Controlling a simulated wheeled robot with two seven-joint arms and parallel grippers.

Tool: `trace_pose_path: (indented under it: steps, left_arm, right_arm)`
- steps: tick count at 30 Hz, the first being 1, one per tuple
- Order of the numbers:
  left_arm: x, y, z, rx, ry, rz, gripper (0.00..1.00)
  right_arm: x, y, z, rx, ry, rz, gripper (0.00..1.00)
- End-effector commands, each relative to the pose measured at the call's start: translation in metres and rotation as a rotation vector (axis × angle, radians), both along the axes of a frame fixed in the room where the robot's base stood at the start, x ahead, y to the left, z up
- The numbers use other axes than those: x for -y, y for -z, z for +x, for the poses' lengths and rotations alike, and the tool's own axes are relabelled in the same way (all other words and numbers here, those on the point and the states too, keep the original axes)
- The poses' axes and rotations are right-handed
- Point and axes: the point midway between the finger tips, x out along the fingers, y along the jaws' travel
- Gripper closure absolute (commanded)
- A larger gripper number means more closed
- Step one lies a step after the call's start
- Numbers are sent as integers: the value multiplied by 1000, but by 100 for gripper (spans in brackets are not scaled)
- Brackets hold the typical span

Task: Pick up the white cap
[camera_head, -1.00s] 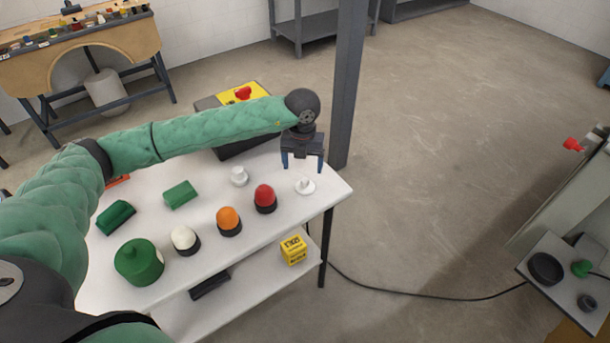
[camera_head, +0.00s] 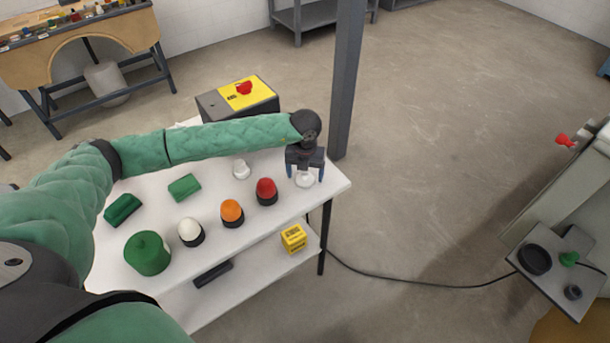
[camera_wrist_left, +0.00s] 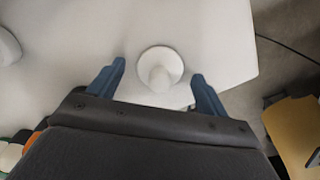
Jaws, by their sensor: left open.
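The white cap (camera_head: 305,181) lies on the white table near its right corner. It is a round disc with a small knob on top. In the wrist view the cap (camera_wrist_left: 160,68) shows between and just beyond the two blue fingers. My left gripper (camera_head: 305,174) is open over the cap, with its fingers to either side; it also shows in the wrist view (camera_wrist_left: 158,82). I cannot tell whether the fingers touch the table. The gripper hides part of the cap in the head view. My right gripper is not in view.
The white table (camera_head: 275,215) also holds another white piece (camera_head: 241,169), a red dome (camera_head: 266,191), an orange dome (camera_head: 231,213), a white dome (camera_head: 190,232), green blocks (camera_head: 184,187) and a green cylinder (camera_head: 147,254). A grey post (camera_head: 346,80) stands behind the table's right corner.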

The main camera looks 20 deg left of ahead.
Motion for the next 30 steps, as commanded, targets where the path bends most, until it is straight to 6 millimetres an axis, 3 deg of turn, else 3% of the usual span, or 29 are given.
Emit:
trace_pose_path:
  steps: [10,18,30]
  left_arm:
    - [0,5,0,1,1,-1,22]
    - [0,5,0,1,1,-1,70]
    - [0,3,0,1,0,-1,70]
  right_arm:
    - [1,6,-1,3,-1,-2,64]
    - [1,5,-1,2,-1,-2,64]
    - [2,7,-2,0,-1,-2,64]
